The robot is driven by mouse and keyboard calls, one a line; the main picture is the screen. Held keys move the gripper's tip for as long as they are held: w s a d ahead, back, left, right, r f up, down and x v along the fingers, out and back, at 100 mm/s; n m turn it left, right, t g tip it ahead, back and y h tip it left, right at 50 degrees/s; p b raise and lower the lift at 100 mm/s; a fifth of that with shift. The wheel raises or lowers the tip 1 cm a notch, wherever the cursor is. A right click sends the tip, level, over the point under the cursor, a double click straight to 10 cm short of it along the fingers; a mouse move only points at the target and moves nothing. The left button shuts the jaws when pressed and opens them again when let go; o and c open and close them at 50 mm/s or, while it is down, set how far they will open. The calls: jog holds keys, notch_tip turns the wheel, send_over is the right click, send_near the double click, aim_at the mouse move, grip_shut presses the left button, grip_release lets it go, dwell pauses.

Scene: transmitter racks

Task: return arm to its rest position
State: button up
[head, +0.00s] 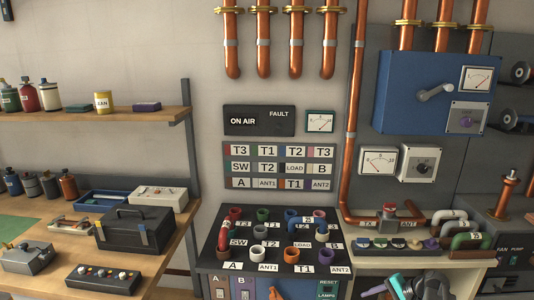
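A grey, teal and purple shape at the bottom edge, right of centre, looks like the end of my arm with my gripper (396,286). It is low in front of the bench with the pipe fittings and partly cut off by the frame. I cannot make out whether its fingers are apart or whether anything is between them. The rest of my arm is out of view.
A black patch panel (268,256) with several coloured sockets and a red link stands left of it. A white bench (400,262) with pipe elbows is just behind. A wooden workbench (168,256) with a black toolbox (133,232) is at left. Copper pipes (352,130) run down the wall.

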jog(key=s+a+f+n+g+h+b, duration=0.1)
jog(key=s+a+f+n+g+b, duration=0.15)
jog(key=s+a+f, duration=0.8)
jog(key=s+a+f+n+g+h+b, duration=0.1)
jog(key=s+a+f+n+g+b, duration=0.15)
jog(key=s+a+f, duration=0.75)
jog(key=s+a+f+n+g+h+b, duration=0.1)
jog(key=s+f+n+g+h+b, duration=0.3)
jog(key=s+f, duration=1.1)
jog(key=s+n+g, duration=0.1)
jog(key=s, duration=0.2)
jog(key=shift+s+f+n+h, duration=0.3)
jog(key=shift+f+h, duration=0.05)
jog(key=shift+h, duration=0.05)
jog(key=shift+a, duration=0.15)
